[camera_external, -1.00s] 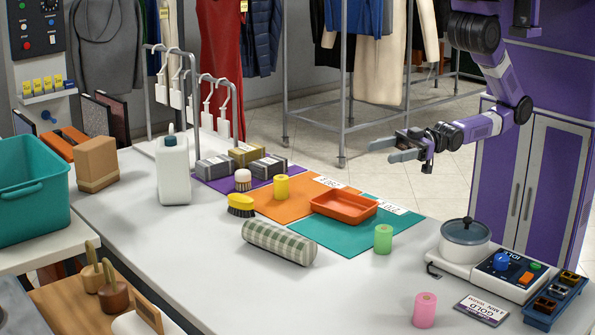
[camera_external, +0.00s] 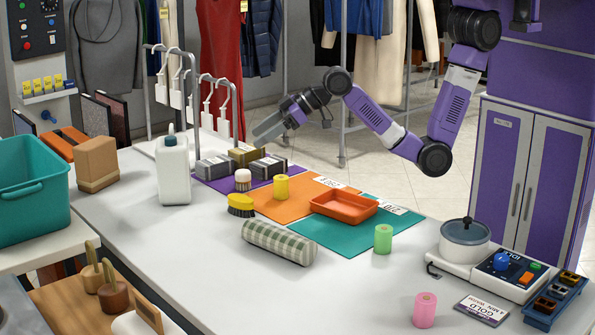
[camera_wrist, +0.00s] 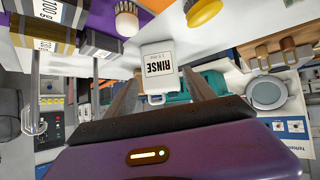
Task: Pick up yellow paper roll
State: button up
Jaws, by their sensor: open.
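The yellow paper roll (camera_external: 281,187) stands upright on the orange mat (camera_external: 262,205), just right of a round wooden brush (camera_external: 243,180). My gripper (camera_external: 266,130) is open and empty, in the air above the far side of the table, up and slightly left of the roll. In the wrist view my open gripper (camera_wrist: 160,95) has its fingers spread, with a white RINSE bottle (camera_wrist: 158,68) beyond them. The yellow roll cannot be made out for sure in the wrist view.
Grey labelled blocks (camera_external: 215,168) stand left of the roll on a purple mat. A yellow brush (camera_external: 240,205) lies in front and an orange tray (camera_external: 343,207) to the right. The white bottle (camera_external: 173,170) and hanger rack (camera_external: 217,100) stand left. Green (camera_external: 383,238) and pink (camera_external: 424,309) rolls stand right.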

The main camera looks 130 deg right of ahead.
aim_at(284, 177)
jog(key=s+a+f+g+y, duration=0.1)
jog(key=s+f, duration=0.1)
jog(key=s+a+f+g+y, duration=0.3)
jog(key=a+f, duration=0.1)
jog(key=f, duration=0.1)
jog(key=shift+s, duration=0.4)
jog(key=shift+f+g+y, duration=0.3)
jog(key=shift+f, duration=0.05)
jog(key=x, duration=0.7)
jog(key=shift+w+a, duration=0.1)
jog(key=shift+w, duration=0.2)
grip_shut()
